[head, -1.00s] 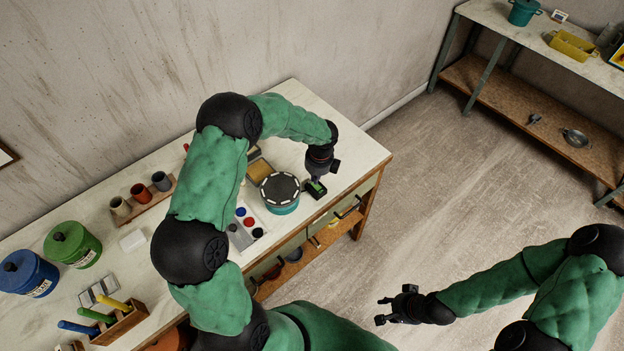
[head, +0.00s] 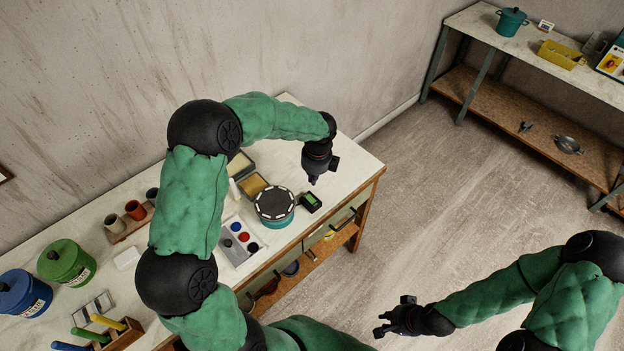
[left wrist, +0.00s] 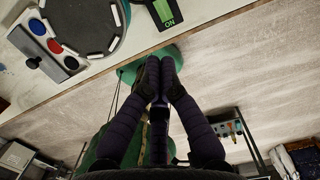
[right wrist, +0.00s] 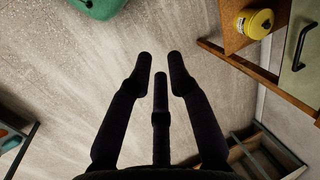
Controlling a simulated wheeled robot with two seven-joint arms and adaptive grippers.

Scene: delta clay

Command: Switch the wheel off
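The pottery wheel (head: 275,205), a round dark disc with white marks on a teal base, stands on the worktable near its right end. Its disc also shows at the top of the left wrist view (left wrist: 85,22). A small dark switch box (head: 311,201) sits just right of the wheel. In the left wrist view, its green face (left wrist: 165,12) reads "ON". My left gripper (head: 314,180) hangs above and behind the switch box, apart from it. Its fingertips (left wrist: 160,62) are together with nothing between them. My right gripper (head: 382,320) is open and empty over the floor (right wrist: 160,58).
A palette tray (head: 240,240) with coloured discs lies left of the wheel on the worktable (head: 350,165). Shallow boxes (head: 252,185) stand behind the wheel. Cups, canisters and a tool rack stand further left. A shelf unit (head: 520,105) stands at the back right; the floor between is clear.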

